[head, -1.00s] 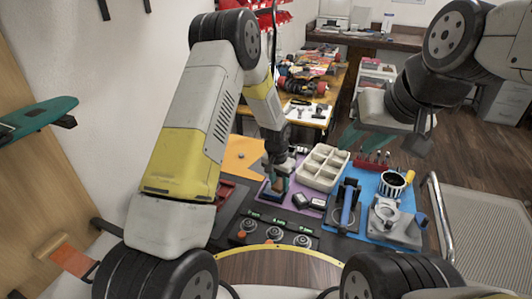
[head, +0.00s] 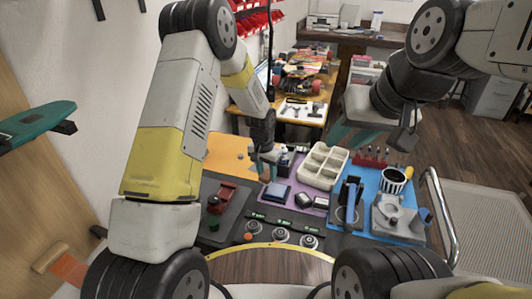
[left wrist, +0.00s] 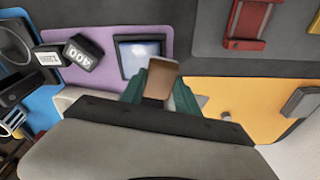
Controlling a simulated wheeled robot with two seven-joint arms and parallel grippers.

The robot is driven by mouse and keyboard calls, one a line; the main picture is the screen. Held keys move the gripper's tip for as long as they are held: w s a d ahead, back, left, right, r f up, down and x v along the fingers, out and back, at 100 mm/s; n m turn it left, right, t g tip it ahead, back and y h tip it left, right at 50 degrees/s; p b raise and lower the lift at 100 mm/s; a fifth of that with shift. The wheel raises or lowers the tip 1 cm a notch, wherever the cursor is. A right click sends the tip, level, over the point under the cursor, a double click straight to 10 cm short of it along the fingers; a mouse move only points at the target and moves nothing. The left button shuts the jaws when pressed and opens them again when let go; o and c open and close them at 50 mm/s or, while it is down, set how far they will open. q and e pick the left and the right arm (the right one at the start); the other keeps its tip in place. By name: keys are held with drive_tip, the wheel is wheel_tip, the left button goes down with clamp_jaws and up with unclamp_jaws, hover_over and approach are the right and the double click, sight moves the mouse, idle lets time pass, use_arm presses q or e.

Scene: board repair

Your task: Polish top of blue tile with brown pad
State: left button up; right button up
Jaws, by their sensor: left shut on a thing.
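The blue tile (head: 277,192) lies in a dark square frame on the purple mat; it also shows in the left wrist view (left wrist: 140,55). Its top is uncovered in the head view. My left gripper (head: 265,167) is at the far left side of the tile, above the work surface. It is shut on the brown pad (left wrist: 158,85), which sits between its green fingers in the left wrist view, close to the tile's edge in that picture. My right gripper (head: 352,134) hangs over the back right, its teal fingers apart and nothing seen between them.
A cream compartment tray (head: 321,166) stands behind right of the tile. Two small dark labelled blocks (left wrist: 68,55) lie beside the tile. An orange mat (head: 228,151) is at the left, a red holder (head: 223,192) on the grey mat. Dials line the front.

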use_arm(q)
drive_tip(key=shift+r, duration=2.35)
